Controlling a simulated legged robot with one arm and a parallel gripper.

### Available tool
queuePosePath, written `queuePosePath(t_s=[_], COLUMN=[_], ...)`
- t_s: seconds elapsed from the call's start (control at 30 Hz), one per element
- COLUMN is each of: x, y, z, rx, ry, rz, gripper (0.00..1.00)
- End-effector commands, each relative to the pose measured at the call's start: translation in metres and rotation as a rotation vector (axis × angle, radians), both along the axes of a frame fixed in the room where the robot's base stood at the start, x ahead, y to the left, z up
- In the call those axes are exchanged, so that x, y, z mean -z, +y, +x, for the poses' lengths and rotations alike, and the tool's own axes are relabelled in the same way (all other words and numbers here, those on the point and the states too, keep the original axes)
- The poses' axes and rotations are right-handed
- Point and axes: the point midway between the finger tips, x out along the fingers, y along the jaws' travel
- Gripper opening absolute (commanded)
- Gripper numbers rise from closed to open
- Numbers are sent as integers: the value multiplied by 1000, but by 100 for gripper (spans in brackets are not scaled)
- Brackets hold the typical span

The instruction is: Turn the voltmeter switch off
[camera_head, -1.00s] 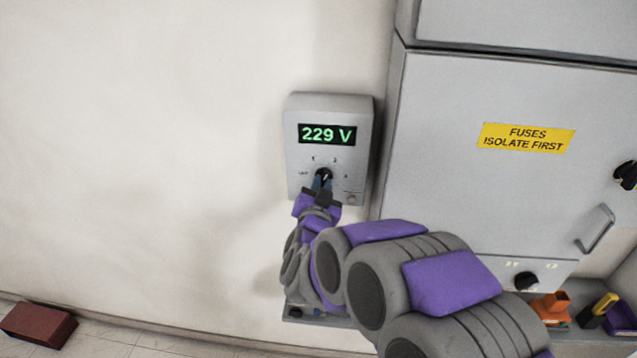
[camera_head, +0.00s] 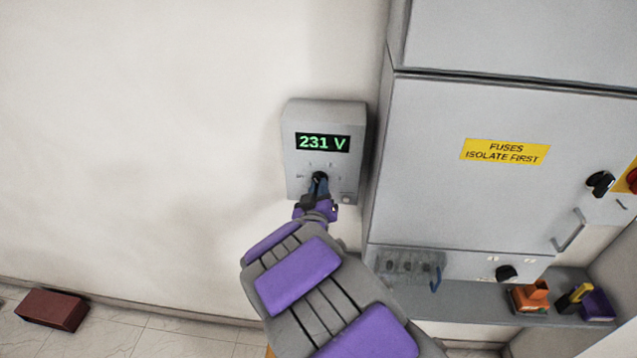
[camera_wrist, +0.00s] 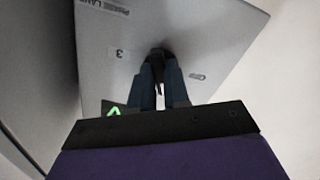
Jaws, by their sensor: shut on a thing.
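The voltmeter (camera_head: 293,165) is a grey box on the white wall with a green display (camera_head: 323,143) reading 231 V. Its black rotary switch knob (camera_head: 319,178) sits below the display, with small position labels around it. My gripper (camera_head: 320,187) reaches up to the knob from below and is shut on it. In the wrist view the two blue-grey fingers of my gripper (camera_wrist: 160,85) close around the dark knob (camera_wrist: 159,56).
A grey cabinet (camera_head: 480,200) with a yellow "FUSES ISOLATE FIRST" label (camera_head: 505,151) stands close on the right. A shelf (camera_head: 470,306) below it holds orange and purple items. A dark red block (camera_head: 52,309) lies on the floor at left. The wall left of the voltmeter is clear.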

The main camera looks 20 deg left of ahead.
Motion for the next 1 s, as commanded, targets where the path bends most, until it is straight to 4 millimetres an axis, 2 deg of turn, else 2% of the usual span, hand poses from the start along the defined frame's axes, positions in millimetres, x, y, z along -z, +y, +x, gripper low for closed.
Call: queuePosePath(t_s=[0.03,0.17,1.0], x=[-5,-5,1], y=[3,4,6], z=[-1,0,-1], rx=[-6,-7,-8], ry=[-19,-51,-221], rz=[-44,-163,-891], gripper=[0,0,0])
